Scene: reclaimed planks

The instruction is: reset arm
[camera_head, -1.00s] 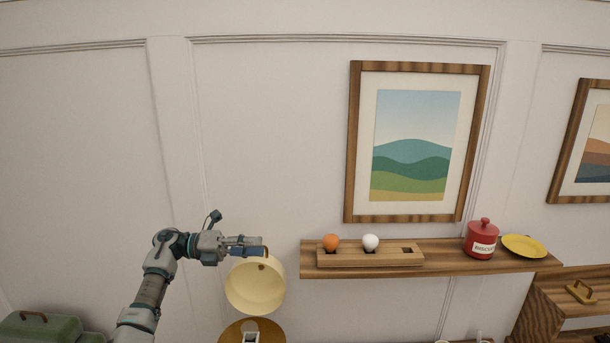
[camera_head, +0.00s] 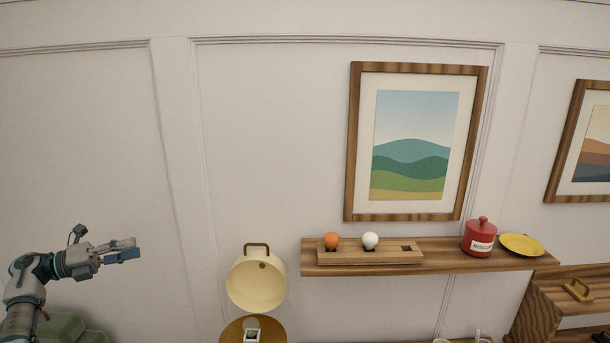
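My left gripper (camera_head: 130,248) is at the lower left, pointing right, in front of the bare wall. Its two fingers, one grey and one bluish, look a little apart, with nothing between them. It is well to the left of the cream round lid (camera_head: 255,287) with a brown handle (camera_head: 256,245), and does not touch it. My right gripper is not in view.
A wooden shelf (camera_head: 350,268) holds a wooden rack (camera_head: 390,258) with an orange ball (camera_head: 331,241) and a white ball (camera_head: 370,241), a red biscuit jar (camera_head: 479,238) and a yellow plate (camera_head: 521,244). A green case (camera_head: 65,325) sits low, behind my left arm.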

